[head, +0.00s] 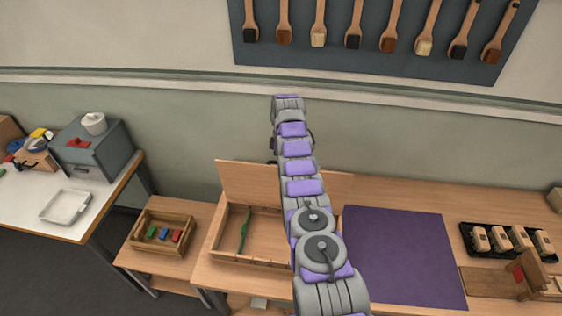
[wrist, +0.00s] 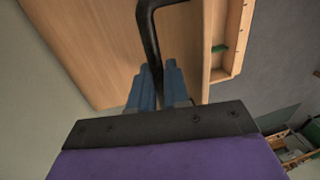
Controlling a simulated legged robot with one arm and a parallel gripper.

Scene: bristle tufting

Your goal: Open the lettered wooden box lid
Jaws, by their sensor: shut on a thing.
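The wooden box (head: 250,262) stands on the bench in the head view, with its lid (head: 245,182) raised roughly upright at the back. The box interior shows, with a long green item (head: 245,228) inside. In the wrist view the lid (wrist: 95,50) is a broad wooden panel with a black bar handle (wrist: 148,30). My gripper (wrist: 158,78) has its blue fingers shut on this handle. My arm hides the right part of the box and lid in the head view, and the gripper is hidden there. I see no lettering on the lid.
A purple mat (head: 405,255) lies right of the box. A black tray (head: 505,242) of wooden blocks is farther right. A small wooden crate (head: 160,232) stands left of the box. Brushes hang on a wall board (head: 375,65) above.

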